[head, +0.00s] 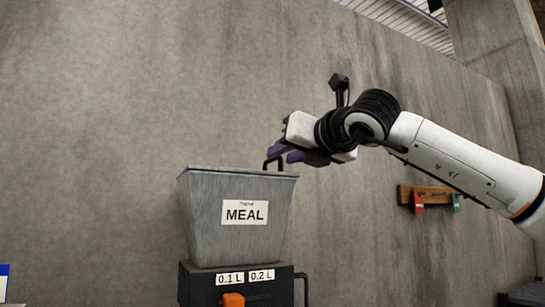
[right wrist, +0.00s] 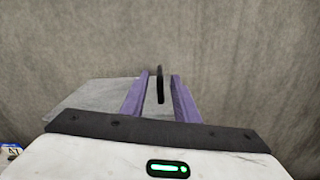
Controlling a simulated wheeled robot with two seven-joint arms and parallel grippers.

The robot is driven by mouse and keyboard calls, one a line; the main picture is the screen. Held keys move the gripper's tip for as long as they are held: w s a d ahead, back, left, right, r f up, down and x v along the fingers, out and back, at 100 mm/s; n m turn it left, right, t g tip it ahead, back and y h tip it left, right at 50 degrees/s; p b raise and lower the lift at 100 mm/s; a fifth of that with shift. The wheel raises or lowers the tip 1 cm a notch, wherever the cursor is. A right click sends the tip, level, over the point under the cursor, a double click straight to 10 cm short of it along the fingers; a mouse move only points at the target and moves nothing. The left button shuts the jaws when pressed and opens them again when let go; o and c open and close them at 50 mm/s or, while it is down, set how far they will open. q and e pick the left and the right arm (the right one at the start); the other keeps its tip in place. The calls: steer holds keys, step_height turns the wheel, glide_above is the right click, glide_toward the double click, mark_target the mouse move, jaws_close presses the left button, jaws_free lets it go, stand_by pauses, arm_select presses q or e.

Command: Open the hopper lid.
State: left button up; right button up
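The grey hopper (head: 205,225), labelled MEAL, stands on a dark dispenser base in the head view. Its flat lid (head: 225,169) lies closed on top. A black handle (head: 268,162) rises at the lid's right end. My right gripper (head: 284,153) is at this handle, with its purple fingers beside it. In the right wrist view, the lid (right wrist: 90,97) lies beyond the gripper. The handle (right wrist: 160,85) stands between the two open fingers (right wrist: 158,92), with gaps showing on both sides. My left gripper is not in view.
The dark dispenser base (head: 200,285) has 0.1 L and 0.2 L labels and an orange part (head: 233,300). A wooden rack (head: 428,194) with red and green tags hangs on the concrete wall at right. A blue and white item (head: 3,280) shows at the left edge.

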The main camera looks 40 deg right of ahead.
mark_target(275, 159)
steer(key=p+x, duration=0.1)
steer(key=x, duration=0.4)
steer(key=shift+w, duration=0.25)
steer(key=shift+d, duration=0.1)
jaws_close()
